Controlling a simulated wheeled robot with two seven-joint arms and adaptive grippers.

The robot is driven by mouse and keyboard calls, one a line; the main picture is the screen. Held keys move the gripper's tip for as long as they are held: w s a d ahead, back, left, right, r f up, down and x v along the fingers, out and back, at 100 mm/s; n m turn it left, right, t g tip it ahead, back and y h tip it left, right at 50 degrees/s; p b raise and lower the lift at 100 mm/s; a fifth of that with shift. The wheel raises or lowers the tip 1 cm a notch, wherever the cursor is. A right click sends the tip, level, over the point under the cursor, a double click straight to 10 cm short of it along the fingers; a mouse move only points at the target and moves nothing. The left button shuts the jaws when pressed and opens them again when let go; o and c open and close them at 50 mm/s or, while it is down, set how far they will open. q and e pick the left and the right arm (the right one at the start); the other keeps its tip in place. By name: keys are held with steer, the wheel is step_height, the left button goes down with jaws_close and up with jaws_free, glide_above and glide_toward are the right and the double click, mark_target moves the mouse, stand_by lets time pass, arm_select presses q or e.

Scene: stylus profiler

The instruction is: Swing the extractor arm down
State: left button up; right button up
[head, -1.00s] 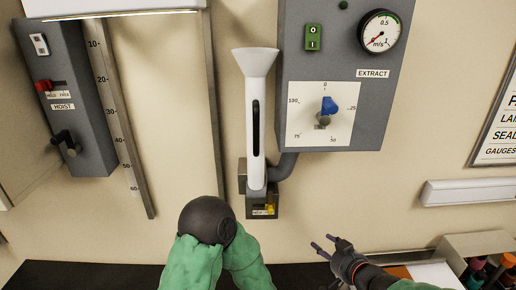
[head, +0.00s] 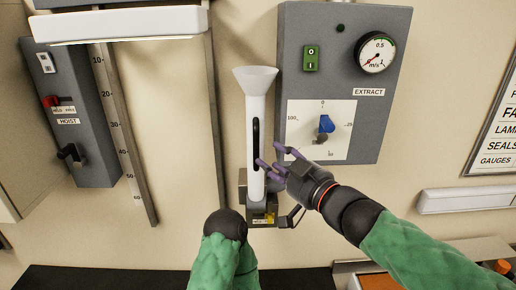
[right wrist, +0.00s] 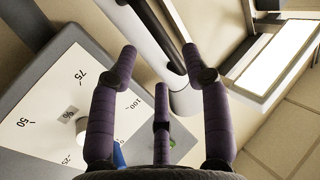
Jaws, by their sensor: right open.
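The extractor arm (head: 257,115) is a white tube with a flared hood (head: 255,78) at its top, standing upright against the wall. A long black handle (head: 256,145) runs along its front. Its lower end sits in a dark bracket (head: 262,211) with a yellow mark. My right gripper (head: 268,161) is open, its purple fingers at the lower part of the tube, beside the handle's lower end. In the right wrist view the open fingers (right wrist: 160,55) point towards the white tube (right wrist: 128,28), with nothing between them. Contact cannot be told. My left gripper is out of view.
The grey extract panel (head: 390,130) with a blue-knobbed dial (head: 326,123), a green switch (head: 311,58) and a gauge (head: 376,55) is right of the tube. A vertical rail (head: 216,130) and the hoist box (head: 75,120) are on the left. My left arm is below the bracket.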

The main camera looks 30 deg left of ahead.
mark_target(258, 149)
steer(key=x, duration=0.7)
steer(key=shift+p, duration=0.3)
jaws_close()
